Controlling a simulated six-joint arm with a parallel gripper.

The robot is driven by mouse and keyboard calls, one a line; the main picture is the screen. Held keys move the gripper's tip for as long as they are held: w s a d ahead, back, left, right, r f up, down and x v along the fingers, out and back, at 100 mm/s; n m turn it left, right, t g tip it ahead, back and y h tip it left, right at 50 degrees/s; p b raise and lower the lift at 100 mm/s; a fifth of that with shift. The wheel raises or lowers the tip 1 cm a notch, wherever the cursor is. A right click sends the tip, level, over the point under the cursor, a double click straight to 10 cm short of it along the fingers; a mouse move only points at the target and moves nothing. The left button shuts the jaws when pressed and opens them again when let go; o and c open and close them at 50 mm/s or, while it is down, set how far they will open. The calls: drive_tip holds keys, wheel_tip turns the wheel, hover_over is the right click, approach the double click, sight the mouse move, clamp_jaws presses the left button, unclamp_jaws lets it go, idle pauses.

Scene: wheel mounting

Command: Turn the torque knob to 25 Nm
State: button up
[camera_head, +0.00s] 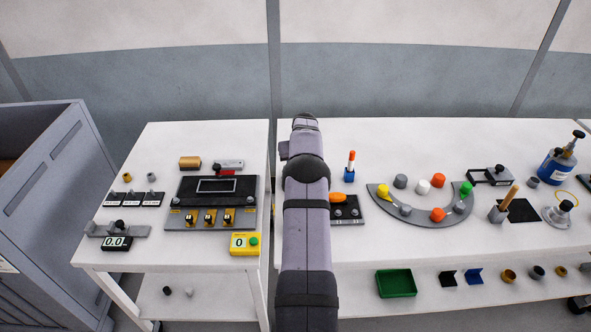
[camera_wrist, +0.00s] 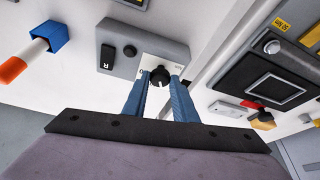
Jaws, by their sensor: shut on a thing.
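The torque knob (camera_wrist: 160,75) is black and round, with a small pale mark on it. It sits on a white dial plate (camera_wrist: 151,62) at one end of a grey box (camera_wrist: 118,35). The dial's small print is too blurred to read, so I cannot tell the knob's setting. My gripper (camera_wrist: 161,84) has its two blue fingers on either side of the knob and is shut on it. In the head view my arm stands in front of the knob and box and hides them.
On the same box are a black button (camera_wrist: 130,51) and a black switch marked R (camera_wrist: 107,57). A blue holder with an orange-tipped stick (camera_head: 350,168) stands close to the right of my arm. A black-screened unit (camera_head: 213,192) is on the left table.

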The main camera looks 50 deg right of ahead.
drive_tip(key=shift+s+d+n+t+y+b, duration=0.1)
drive_tip(key=shift+n+t+y+b, duration=0.15)
drive_tip(key=shift+n, duration=0.7)
drive_tip(key=shift+d+n+t+y+b, duration=0.15)
drive_tip(key=shift+n+y, duration=0.2)
drive_tip(key=shift+n, duration=0.6)
drive_tip(key=o, duration=1)
drive_tip(key=shift+o, duration=0.2)
drive_tip(key=shift+r, duration=0.15)
drive_tip(key=b+v, duration=0.2)
drive_tip(key=v, duration=0.5)
